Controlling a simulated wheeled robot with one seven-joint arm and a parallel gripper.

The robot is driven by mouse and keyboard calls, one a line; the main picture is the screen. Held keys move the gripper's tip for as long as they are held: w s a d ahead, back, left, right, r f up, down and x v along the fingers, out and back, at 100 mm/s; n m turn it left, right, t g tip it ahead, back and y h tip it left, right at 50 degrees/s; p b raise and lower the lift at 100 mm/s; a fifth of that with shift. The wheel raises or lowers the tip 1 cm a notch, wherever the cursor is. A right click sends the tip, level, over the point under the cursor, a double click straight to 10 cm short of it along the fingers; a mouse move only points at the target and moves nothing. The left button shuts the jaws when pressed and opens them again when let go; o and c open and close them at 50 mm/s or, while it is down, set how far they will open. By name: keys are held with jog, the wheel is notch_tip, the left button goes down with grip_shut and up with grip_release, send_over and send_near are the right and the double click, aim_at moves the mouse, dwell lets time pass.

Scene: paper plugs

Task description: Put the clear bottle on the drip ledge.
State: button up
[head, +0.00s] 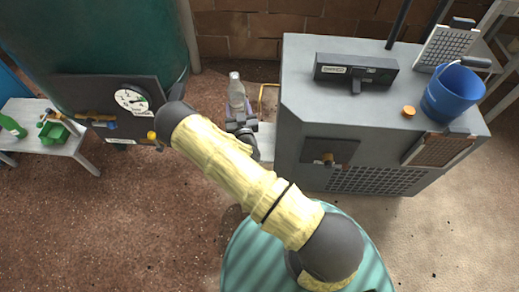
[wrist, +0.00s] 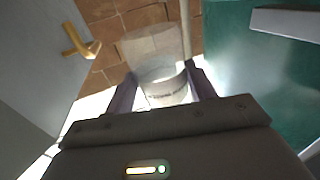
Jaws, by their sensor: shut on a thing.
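The clear bottle (wrist: 152,48) is between the two fingers of my gripper (wrist: 162,84) in the wrist view, with a pale printed band low on it. My gripper is shut on it. In the head view the bottle (head: 236,86) stands up out of my gripper (head: 238,108), in the gap between the green tank and the grey cabinet. A pale ledge (head: 267,142) juts out beside the gripper, against the cabinet's left side; it may be the drip ledge. My wrist partly hides it. I cannot tell whether the bottle's base touches anything.
The grey cabinet (head: 310,108) stands right of the gripper, with a yellow bar (head: 268,97) at its left side. The green tank (head: 95,35) with a gauge panel (head: 105,93) is on the left. A blue bucket (head: 453,95) stands on the cabinet. A brick wall (head: 245,30) is behind.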

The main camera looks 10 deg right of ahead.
jog(key=w+a+f+b, duration=0.3)
jog(key=a+f+b, duration=0.2)
jog(key=f+b, duration=0.4)
jog(key=w+a+f+b, duration=0.4)
jog(key=f+b, duration=0.5)
jog(key=b, duration=0.3)
jog(key=shift+w+a+y, duration=0.2)
jog(key=shift+a+y, duration=0.1)
jog(key=shift+a, duration=0.4)
jog(key=shift+d, duration=0.1)
jog(key=s+d+f+b, duration=0.1)
jog(key=s+d+b, duration=0.2)
jog(key=d, duration=0.6)
jog(key=s+d+f+b, duration=0.1)
jog(key=s+d+b, duration=0.2)
jog(key=d, duration=0.6)
jog(key=shift+d+b, duration=0.25)
jog(key=shift+b, duration=0.4)
jog(key=shift+f, duration=0.15)
